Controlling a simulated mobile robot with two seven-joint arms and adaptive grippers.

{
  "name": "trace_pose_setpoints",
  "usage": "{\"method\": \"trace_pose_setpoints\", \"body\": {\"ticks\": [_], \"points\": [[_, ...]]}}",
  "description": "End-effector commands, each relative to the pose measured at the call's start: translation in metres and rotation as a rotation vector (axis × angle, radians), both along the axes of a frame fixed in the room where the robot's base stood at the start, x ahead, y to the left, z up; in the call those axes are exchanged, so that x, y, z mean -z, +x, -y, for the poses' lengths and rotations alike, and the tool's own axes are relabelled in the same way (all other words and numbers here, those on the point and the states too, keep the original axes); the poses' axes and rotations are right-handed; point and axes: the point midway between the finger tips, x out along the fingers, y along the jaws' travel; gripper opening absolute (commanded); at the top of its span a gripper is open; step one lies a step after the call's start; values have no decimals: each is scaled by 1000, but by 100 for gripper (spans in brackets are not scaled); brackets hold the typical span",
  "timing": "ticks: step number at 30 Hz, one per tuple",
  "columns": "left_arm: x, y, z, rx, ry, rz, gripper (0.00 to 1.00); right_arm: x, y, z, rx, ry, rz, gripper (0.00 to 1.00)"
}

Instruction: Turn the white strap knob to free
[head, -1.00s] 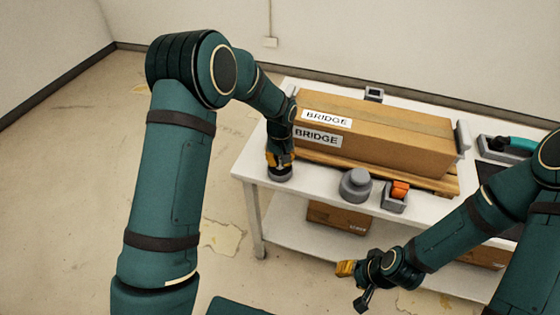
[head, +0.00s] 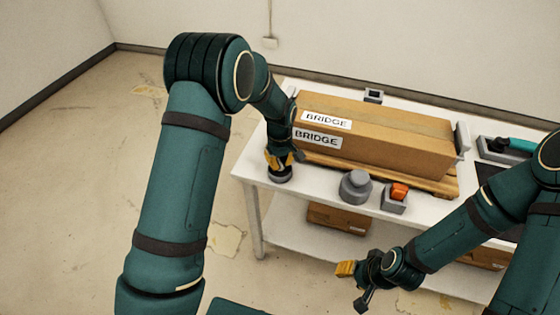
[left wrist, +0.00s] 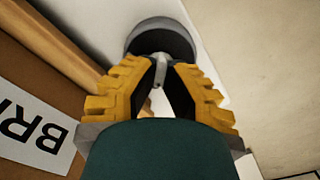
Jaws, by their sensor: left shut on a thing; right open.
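The white strap knob (left wrist: 160,71) shows in the left wrist view as a small pale piece between my fingertips, above a dark round base with a grey rim (left wrist: 160,23). My left gripper (left wrist: 159,65) is shut on it, with yellow-padded fingers on both sides. In the head view my left gripper (head: 280,166) points down at the table's left end, over the round base (head: 280,176); the knob itself is hidden there. The knob's marking cannot be read. My right gripper (head: 353,286) is open and empty, in front of the table.
A long carton marked BRIDGE (head: 400,137) lies on a wooden pallet (head: 436,184) close beside my left gripper. A grey round knob (head: 356,186) and a grey holder with an orange piece (head: 396,197) stand at the front edge of the white table (head: 262,160).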

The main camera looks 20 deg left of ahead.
Motion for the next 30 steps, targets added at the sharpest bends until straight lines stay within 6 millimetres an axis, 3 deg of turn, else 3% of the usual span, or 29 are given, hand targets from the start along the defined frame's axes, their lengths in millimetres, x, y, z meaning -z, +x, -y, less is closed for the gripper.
{"method": "trace_pose_setpoints", "body": {"ticks": [8, 9, 10, 11, 22, 30], "points": [[2, -2, 0, -1, 1, -6, 0, 0, 0, 0, 0, 0, 0, 45], [2, -2, 0, -1, 1, -6, 26, 0, 0, 0, 0, 0, 0, 45], [2, -2, 0, 0, 0, -6, 37, 0, 0, 0, 0, 0, 0, 45], [2, -2, 0, 0, 0, -6, 41, 0, 0, 0, 0, 0, 0, 45], [-4, 0, 0, 0, 0, 0, 41, 0, 0, 0, 0, 0, 0, 45], [-49, 1, 0, 0, -1, 4, 41, 0, 0, 0, 0, 0, 0, 45]]}}
